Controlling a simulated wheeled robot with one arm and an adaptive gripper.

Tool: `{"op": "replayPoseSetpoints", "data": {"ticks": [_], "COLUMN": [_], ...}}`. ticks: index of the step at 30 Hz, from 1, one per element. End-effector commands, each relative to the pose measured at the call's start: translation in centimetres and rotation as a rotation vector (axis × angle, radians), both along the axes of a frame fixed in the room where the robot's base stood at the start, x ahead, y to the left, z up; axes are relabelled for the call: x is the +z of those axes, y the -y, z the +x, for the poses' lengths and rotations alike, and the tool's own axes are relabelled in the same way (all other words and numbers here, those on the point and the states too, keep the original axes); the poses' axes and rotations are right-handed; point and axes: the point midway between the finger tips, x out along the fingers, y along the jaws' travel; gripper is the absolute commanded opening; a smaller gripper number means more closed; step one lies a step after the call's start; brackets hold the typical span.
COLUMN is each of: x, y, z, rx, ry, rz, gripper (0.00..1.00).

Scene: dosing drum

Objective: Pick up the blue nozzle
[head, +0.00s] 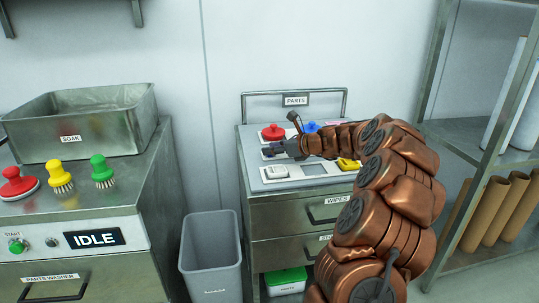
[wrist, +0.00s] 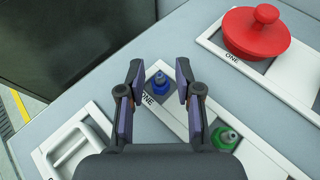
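The blue nozzle (wrist: 160,84) stands upright in a white-framed slot marked ONE on the parts cart top. In the wrist view it shows between the two fingers of my gripper (wrist: 159,72). The fingers are spread apart, with a clear gap on both sides of the nozzle. Whether they are down at its height I cannot tell. In the head view my gripper (head: 273,150) is low over the cart top, and I cannot make out the blue nozzle there.
A green nozzle (wrist: 224,138) stands close by the right finger. A red knobbed part (wrist: 256,32) and a white handled part (wrist: 76,148) sit in nearby slots. A grey bin (head: 211,255) stands left of the cart (head: 290,214); a shelf rack (head: 462,140) is to the right.

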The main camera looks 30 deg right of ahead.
Motion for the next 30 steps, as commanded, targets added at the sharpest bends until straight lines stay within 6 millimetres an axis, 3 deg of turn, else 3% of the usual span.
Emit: {"op": "replayPoseSetpoints", "data": {"ticks": [8, 17, 28, 30], "x": [0.0, 0.3, 3.8, 3.7], "y": [0.0, 0.0, 0.0, -0.4], "z": [0.0, 0.0, 0.0, -0.4], "rx": [0.0, 0.0, 0.001, 0.001], "ry": [0.0, 0.0, 0.001, 0.001], "rz": [0.0, 0.0, 0.0, 0.002], "gripper": [0.04, 0.04, 0.04, 0.04]}}
